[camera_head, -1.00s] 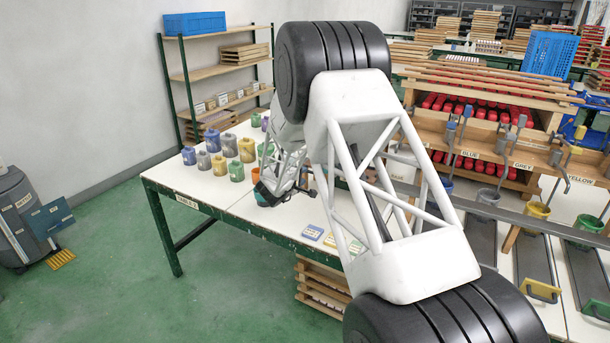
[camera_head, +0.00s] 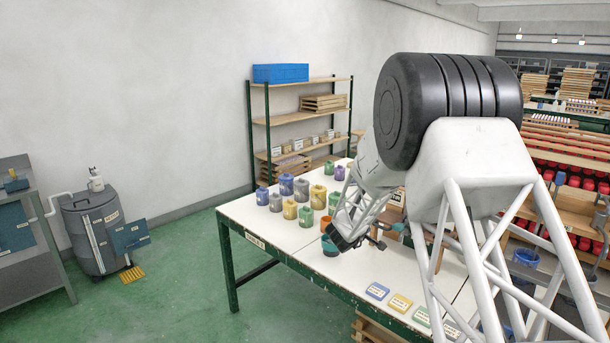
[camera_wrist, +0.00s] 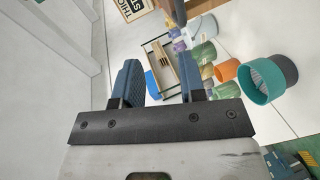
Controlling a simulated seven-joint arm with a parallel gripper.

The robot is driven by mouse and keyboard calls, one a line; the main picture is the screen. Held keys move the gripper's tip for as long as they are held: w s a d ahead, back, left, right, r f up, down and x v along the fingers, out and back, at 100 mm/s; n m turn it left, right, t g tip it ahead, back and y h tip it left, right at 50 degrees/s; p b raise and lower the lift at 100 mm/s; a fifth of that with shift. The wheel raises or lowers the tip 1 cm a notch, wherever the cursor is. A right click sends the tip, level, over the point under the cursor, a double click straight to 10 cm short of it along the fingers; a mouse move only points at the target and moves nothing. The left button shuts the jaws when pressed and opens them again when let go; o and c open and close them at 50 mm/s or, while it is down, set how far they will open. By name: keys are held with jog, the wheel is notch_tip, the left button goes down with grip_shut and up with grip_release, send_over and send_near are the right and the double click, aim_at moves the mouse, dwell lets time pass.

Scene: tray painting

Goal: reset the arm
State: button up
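My gripper (camera_head: 336,241) hangs at the end of my white lattice arm over the table (camera_head: 285,243), beside or just above a teal pot (camera_head: 330,249). In the wrist view my gripper (camera_wrist: 160,72) has its two blue fingers well apart with nothing held between them. The teal pot also shows in the wrist view (camera_wrist: 250,86), right of the fingers and apart from them. My arm hides the right part of the table in the head view.
Several paint pots in blue, grey, yellow and green, such as a yellow one (camera_head: 318,197), stand on the table's left side. Coloured cards (camera_head: 377,291) lie near the front edge. A shelf (camera_head: 300,117) stands behind, a grey bin (camera_head: 93,232) at left. Green floor between is clear.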

jog(key=s+a+r+m+y, duration=0.1)
jog(key=s+a+r+y, duration=0.45)
jog(key=s+r, duration=0.55)
jog(key=s+a+r+m+g+y, duration=0.1)
jog(key=s+r+y, duration=0.15)
jog(key=s, duration=0.45)
jog(key=s+a+r+g+y, duration=0.1)
jog(key=s+a+r+y, duration=0.1)
jog(key=s+r, duration=0.3)
jog(key=s+d+f+m+g, duration=0.1)
jog(key=s+m+g, duration=0.1)
jog(key=s, duration=1.1)
jog(key=s+m+g, duration=0.2)
jog(key=s, duration=1.1)
jog(key=s+d+f+m+g+h, duration=0.1)
jog(key=s+m+g, duration=0.1)
jog(key=s, duration=1.2)
jog(key=shift+d+f+m+g, duration=0.35)
jog(key=shift+m+g, duration=0.05)
jog(key=shift+g, duration=0.2)
jog(key=shift+w, duration=0.1)
